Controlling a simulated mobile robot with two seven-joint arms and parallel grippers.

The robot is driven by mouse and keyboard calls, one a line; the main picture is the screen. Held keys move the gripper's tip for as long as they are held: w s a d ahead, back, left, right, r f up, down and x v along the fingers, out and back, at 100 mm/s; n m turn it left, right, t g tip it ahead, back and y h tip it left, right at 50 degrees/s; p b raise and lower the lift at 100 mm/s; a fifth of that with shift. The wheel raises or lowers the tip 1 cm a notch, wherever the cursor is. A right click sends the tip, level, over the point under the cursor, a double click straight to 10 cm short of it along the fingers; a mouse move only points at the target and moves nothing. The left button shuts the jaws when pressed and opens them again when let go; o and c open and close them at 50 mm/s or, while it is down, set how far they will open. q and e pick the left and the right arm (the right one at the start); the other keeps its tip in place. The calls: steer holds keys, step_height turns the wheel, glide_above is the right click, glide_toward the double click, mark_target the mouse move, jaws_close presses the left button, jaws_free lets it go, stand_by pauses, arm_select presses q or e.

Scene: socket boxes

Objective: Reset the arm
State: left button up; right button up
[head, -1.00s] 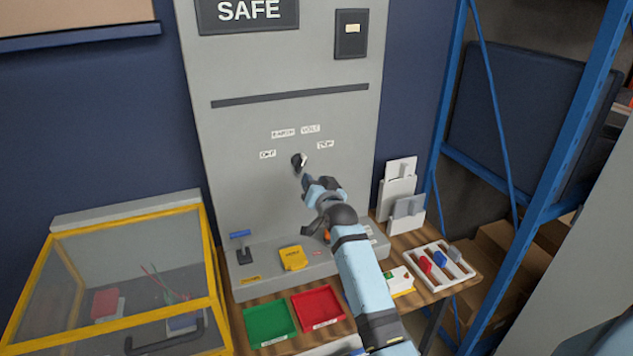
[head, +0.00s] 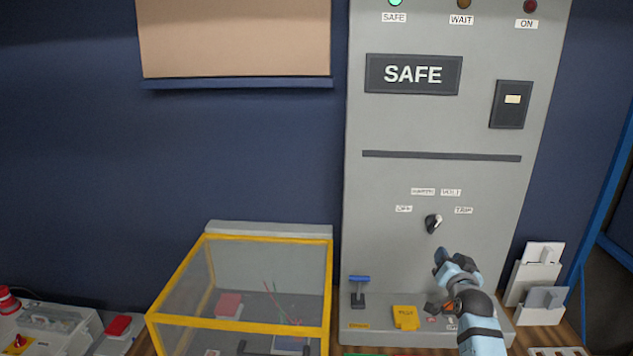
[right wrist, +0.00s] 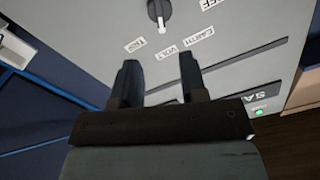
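My right gripper (head: 441,257) is in front of the grey cabinet panel (head: 390,265), below the black rotary knob (head: 433,223) and apart from it. In the right wrist view my right gripper (right wrist: 160,78) has its two dark fingers spread with nothing between them. My left gripper is not in view.
The panel's display (head: 413,74) reads SAFE and the green lamp (head: 395,2) is lit. A yellow-framed clear box (head: 240,328) stands left of the cabinet. A blue-handled lever (head: 359,290) and a yellow block (head: 405,317) sit on the cabinet's ledge.

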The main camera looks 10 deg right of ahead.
steer(key=s+a+f+n+g+y, duration=0.2)
steer(key=s+a+f+n, duration=0.3)
steer(key=s+f, duration=0.55)
steer(key=s+a+f+n+g+y, duration=0.1)
steer(key=s+a+f, duration=0.4)
steer(key=s, duration=0.4)
steer(key=s+a+f+n+g+y, duration=0.2)
steer(key=s+a+f, duration=0.3)
steer(key=s, duration=0.4)
steer(key=s+a+f+n+g+y, duration=0.1)
steer(key=s+a+f, duration=0.4)
steer(key=s, duration=0.5)
steer(key=shift+a+f+n+y, duration=0.3)
steer(key=shift+a+f+y, duration=0.1)
steer(key=shift+a, duration=0.5)
steer(key=shift+o, duration=0.4)
